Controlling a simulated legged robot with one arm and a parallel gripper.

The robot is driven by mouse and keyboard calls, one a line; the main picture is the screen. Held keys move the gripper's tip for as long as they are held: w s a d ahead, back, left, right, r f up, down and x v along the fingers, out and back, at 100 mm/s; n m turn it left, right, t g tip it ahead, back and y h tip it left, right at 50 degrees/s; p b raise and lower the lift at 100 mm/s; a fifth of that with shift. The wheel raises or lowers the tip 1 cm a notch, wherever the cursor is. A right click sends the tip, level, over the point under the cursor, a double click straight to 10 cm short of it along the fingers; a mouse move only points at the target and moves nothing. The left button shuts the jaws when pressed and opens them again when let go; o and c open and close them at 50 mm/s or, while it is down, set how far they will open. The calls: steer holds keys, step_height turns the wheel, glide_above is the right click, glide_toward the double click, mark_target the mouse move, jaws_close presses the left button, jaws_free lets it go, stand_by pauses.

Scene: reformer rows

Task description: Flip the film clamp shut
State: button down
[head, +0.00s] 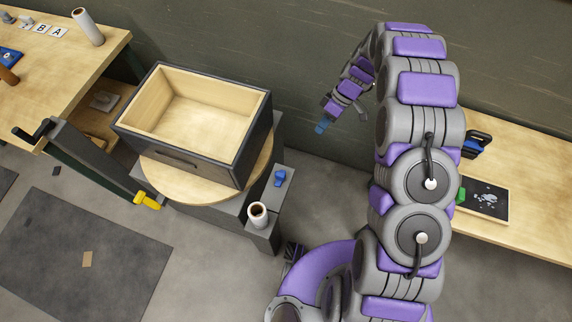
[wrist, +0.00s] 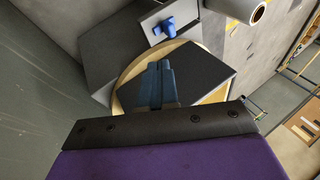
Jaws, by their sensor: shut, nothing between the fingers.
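A small blue lever-like piece (head: 279,177), likely the film clamp, stands on the narrow grey ledge beside the round turntable (head: 158,177). It also shows at the top of the wrist view (wrist: 174,26), sticking up from its grey block. I cannot tell its exact angle. My gripper (head: 321,127) is in the air to the right of the dark crate, above and behind the blue piece and apart from it. In the wrist view my blue fingers (wrist: 166,84) are together and empty, in front of the crate's dark side.
The open wooden crate (head: 195,163) with dark sides sits on the turntable. A film roll (head: 257,215) stands near the blue piece. A long dark bar with a yellow handle (head: 147,201) is at the left. A wall is behind; benches stand left (head: 60,75) and right (head: 530,160).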

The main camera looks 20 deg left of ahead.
steer(key=a+f+n+y, duration=0.1)
steer(key=a+f+n, duration=0.2)
steer(key=f, duration=0.9)
steer(key=a, duration=0.2)
steer(key=shift+w+a+n+g, duration=0.25)
steer(key=shift+a+n+g, duration=0.05)
steer(key=shift+g, duration=0.1)
steer(key=shift+f, duration=0.2)
steer(key=b, duration=0.2)
glide_toward(286, 171)
steer(key=a+f, duration=0.4)
steer(key=shift+s+f, duration=0.15)
steer(key=shift+s, duration=1.05)
steer(key=shift+s+b, duration=0.35)
steer(key=shift+s, duration=0.45)
